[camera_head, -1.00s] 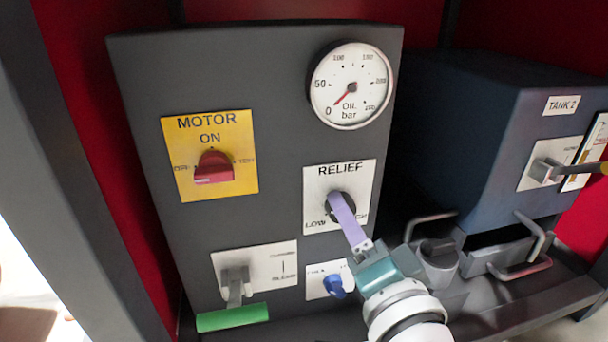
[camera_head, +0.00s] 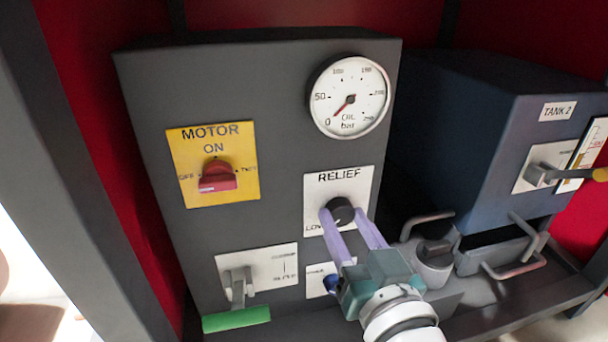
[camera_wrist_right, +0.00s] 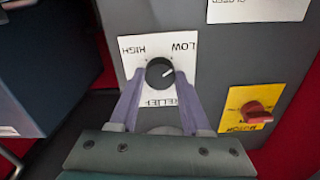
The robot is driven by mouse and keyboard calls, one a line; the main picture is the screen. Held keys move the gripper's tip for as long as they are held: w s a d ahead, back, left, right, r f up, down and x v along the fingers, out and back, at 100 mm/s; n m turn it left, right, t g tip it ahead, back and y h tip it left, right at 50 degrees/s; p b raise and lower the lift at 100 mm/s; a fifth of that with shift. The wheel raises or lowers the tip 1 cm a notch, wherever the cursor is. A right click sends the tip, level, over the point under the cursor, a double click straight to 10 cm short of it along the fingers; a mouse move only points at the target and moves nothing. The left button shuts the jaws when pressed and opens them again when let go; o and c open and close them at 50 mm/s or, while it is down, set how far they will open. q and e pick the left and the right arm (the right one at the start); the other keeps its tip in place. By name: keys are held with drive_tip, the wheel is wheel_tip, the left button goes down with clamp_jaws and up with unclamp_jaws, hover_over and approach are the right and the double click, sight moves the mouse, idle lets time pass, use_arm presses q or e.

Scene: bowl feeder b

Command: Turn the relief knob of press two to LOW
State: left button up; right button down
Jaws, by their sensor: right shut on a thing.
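The relief knob (camera_head: 340,210) is a round black knob on a white RELIEF plate (camera_head: 317,192) of the dark grey press panel. In the right wrist view the knob (camera_wrist_right: 159,73) shows upside down, and its white mark points right and slightly up, on the side of the LOW label (camera_wrist_right: 184,47). The HIGH label (camera_wrist_right: 131,50) is at upper left there. My right gripper (camera_head: 347,218) is shut on the knob, with one lilac finger on each side of it. The fingers hide part of the plate's lower lettering in the head view. My left gripper is not in view.
A red motor knob (camera_head: 217,177) on a yellow plate is to the left. An oil gauge (camera_head: 349,97) is above. The blue TANK 2 box (camera_head: 490,170) with metal handles stands at right.

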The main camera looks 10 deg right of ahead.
drive_tip(key=shift+r+n, duration=0.1)
drive_tip(key=shift+n, duration=0.8)
drive_tip(key=shift+c, duration=1.8)
unclamp_jaws()
